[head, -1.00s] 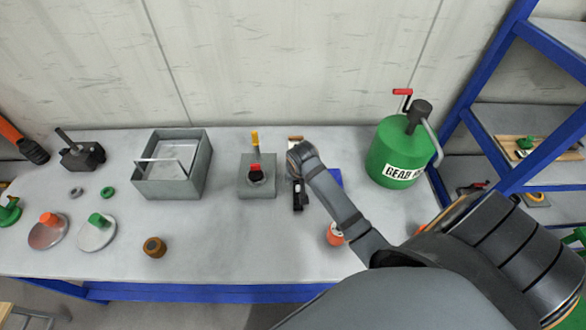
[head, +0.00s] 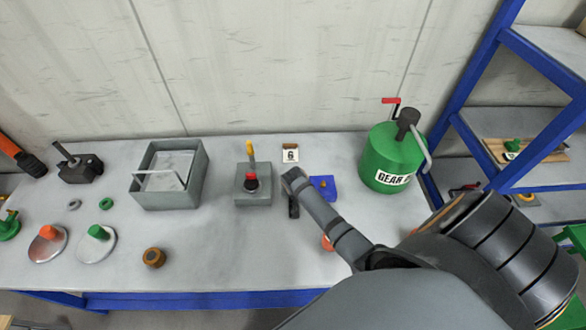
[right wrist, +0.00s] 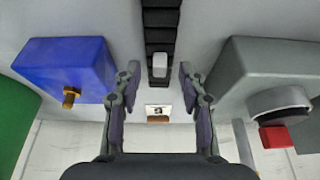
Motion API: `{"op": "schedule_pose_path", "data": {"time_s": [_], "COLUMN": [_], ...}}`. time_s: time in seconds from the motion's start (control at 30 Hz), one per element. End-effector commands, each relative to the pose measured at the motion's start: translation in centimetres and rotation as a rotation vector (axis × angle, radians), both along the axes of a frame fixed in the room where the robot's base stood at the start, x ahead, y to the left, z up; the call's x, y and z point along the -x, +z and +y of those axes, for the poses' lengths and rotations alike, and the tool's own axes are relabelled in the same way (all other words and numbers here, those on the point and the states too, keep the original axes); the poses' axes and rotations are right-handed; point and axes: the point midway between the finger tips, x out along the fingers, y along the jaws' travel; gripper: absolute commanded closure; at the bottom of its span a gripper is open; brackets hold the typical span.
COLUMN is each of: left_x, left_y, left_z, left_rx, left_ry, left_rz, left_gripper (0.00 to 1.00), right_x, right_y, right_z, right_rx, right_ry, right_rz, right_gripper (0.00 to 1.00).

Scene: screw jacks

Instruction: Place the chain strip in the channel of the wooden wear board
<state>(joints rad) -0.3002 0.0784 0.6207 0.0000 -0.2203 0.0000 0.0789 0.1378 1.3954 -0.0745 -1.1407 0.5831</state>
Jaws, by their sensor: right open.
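The chain strip (right wrist: 161,28) is a black segmented strip with a pale block (right wrist: 159,66) near its end. In the right wrist view it runs out of the top edge and lies on the bench. My right gripper (right wrist: 156,70) is open, with one finger on each side of the strip's end, apart from it. In the head view my right arm's wrist (head: 293,178) covers most of this spot. A wooden board (head: 553,153) with a green item lies on the right shelf; I cannot tell if it is the wear board. My left gripper is not in view.
A blue block (right wrist: 64,62) and a grey block (right wrist: 262,70) flank the strip. A small numbered card (head: 290,156) stands behind it. A green can (head: 388,160) is at right and a grey open box (head: 197,180) at left.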

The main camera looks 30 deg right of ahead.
Motion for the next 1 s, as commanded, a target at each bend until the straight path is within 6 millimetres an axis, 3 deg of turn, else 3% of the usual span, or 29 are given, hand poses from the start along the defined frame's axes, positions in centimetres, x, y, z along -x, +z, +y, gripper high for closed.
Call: {"op": "schedule_pose_path", "data": {"time_s": [0.37, 0.67, 1.0], "left_x": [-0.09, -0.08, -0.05], "left_y": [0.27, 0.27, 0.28], "left_z": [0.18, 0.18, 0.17], "left_rx": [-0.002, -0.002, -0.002], "left_ry": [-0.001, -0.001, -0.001], "left_rz": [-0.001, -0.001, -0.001], "left_gripper": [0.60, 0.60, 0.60], "right_x": [-0.37, -0.36, -0.42], "right_y": [-1.18, -1.15, -1.09], "right_z": [-0.27, -0.28, -0.29], "right_rx": [0.001, 0.000, 0.001], "right_ry": [0.000, 0.000, 0.000], "right_rz": [-0.001, 0.000, -0.002], "right_gripper": [0.60, 1.00, 1.00]}}
